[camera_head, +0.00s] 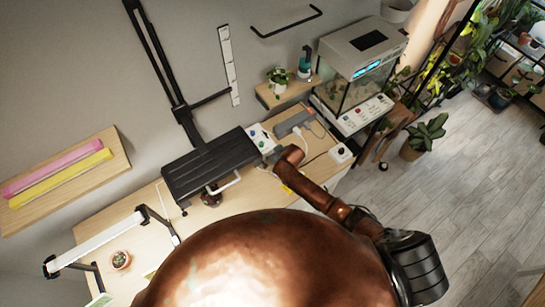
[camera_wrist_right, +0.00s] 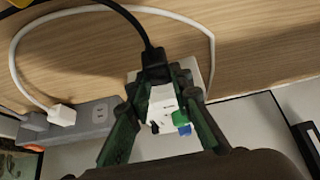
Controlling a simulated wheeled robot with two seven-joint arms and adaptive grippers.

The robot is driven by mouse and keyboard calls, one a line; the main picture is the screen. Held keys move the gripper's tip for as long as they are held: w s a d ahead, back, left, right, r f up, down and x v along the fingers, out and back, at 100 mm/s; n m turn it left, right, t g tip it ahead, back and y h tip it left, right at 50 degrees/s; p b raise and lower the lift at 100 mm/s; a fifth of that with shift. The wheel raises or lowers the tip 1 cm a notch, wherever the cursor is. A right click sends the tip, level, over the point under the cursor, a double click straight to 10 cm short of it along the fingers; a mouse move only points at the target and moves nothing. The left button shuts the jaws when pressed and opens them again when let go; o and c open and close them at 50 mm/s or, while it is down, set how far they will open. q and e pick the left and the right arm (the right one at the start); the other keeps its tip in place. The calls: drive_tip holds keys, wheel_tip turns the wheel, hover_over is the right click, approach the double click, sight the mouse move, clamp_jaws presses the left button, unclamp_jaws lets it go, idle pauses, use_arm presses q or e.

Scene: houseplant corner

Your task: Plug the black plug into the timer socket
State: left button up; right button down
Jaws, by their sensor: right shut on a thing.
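My right gripper (camera_wrist_right: 166,83) is shut on the black plug (camera_wrist_right: 154,62), whose black cord runs up out of the right wrist view. A white block (camera_wrist_right: 164,101) with small green and blue parts shows between the fingers, just below the plug. It looks like the timer socket, but I cannot tell for sure. The fingers and plug hide the contact, so I cannot tell whether the plug sits in it. In the head view my right gripper (camera_head: 270,157) is small and partly hidden at the back of the table, by a white panel (camera_head: 254,133) with coloured spots. My left gripper is not in view.
A grey power strip (camera_wrist_right: 95,120) with a white plug (camera_wrist_right: 62,115) lies left of the gripper in the wrist view; a white cord loops above. The head view shows a black shelf (camera_head: 210,165), a terrarium (camera_head: 355,75) and a white device (camera_head: 340,153) near the table's right edge.

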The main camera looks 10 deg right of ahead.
drive_tip(key=shift+r+p, duration=0.1)
drive_tip(key=shift+p, duration=0.2)
idle(0.4)
drive_tip(key=shift+w+a, duration=0.15)
drive_tip(key=shift+w, duration=0.25)
idle(0.3)
drive_tip(key=shift+w+a+r+b, duration=0.25)
drive_tip(key=shift+w+r+b, duration=0.05)
drive_tip(key=shift+w+r, duration=0.1)
idle(0.5)
drive_tip(key=shift+s+p, duration=0.15)
drive_tip(key=shift+p, duration=0.2)
drive_tip(key=shift+s+d+f+p, duration=0.1)
drive_tip(key=shift+s+d+p, duration=0.15)
drive_tip(key=shift+p, duration=0.1)
drive_tip(key=shift+s+f, duration=0.2)
drive_tip(key=shift+s+d, duration=0.15)
drive_tip(key=shift+f, duration=0.25)
idle(0.6)
drive_tip(key=shift+r+p, duration=0.15)
drive_tip(key=shift+p, duration=0.55)
idle(0.5)
